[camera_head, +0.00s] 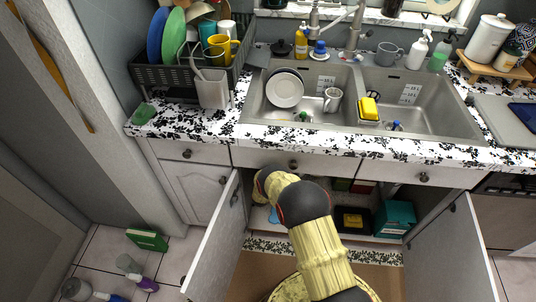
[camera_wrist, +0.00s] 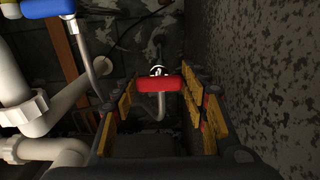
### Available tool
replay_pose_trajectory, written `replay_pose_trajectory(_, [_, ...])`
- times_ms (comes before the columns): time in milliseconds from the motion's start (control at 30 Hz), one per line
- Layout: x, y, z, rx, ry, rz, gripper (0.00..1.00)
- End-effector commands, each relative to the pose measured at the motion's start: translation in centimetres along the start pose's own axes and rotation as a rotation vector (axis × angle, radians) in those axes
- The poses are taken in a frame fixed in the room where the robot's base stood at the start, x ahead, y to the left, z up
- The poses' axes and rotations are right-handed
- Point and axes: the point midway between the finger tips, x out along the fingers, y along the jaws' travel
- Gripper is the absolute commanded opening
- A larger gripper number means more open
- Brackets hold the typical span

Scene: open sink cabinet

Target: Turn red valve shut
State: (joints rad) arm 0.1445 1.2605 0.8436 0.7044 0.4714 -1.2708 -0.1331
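The red valve (camera_wrist: 160,84) shows in the wrist view as a red handle lying crosswise, with a bright metal fitting just behind it and a grey hose curving below. My gripper (camera_wrist: 158,96) is open, with its yellow-and-dark fingers to the left and right of the handle. The handle appears at or just beyond the fingertips, and I see no clear contact. In the head view my arm reaches into the open sink cabinet, and the gripper and valve are hidden there.
A blue valve (camera_wrist: 44,7) with a hose is at upper left in the wrist view. White drain pipes (camera_wrist: 22,105) stand at left and a speckled wall (camera_wrist: 265,80) at right. Open cabinet doors (camera_head: 216,236) flank my arm; a teal box (camera_head: 397,217) sits inside at right.

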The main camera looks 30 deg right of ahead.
Motion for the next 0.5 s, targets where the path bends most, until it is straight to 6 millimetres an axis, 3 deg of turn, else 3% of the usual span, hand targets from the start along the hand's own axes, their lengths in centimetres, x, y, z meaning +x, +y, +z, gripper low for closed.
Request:
replay_pose_trajectory(233, [0.01,0.02,-0.02,-0.001,0.0,0.001,0.6])
replay_pose_trajectory(500, [0.0,0.03,-0.03,-0.001,0.001,0.001,0.61])
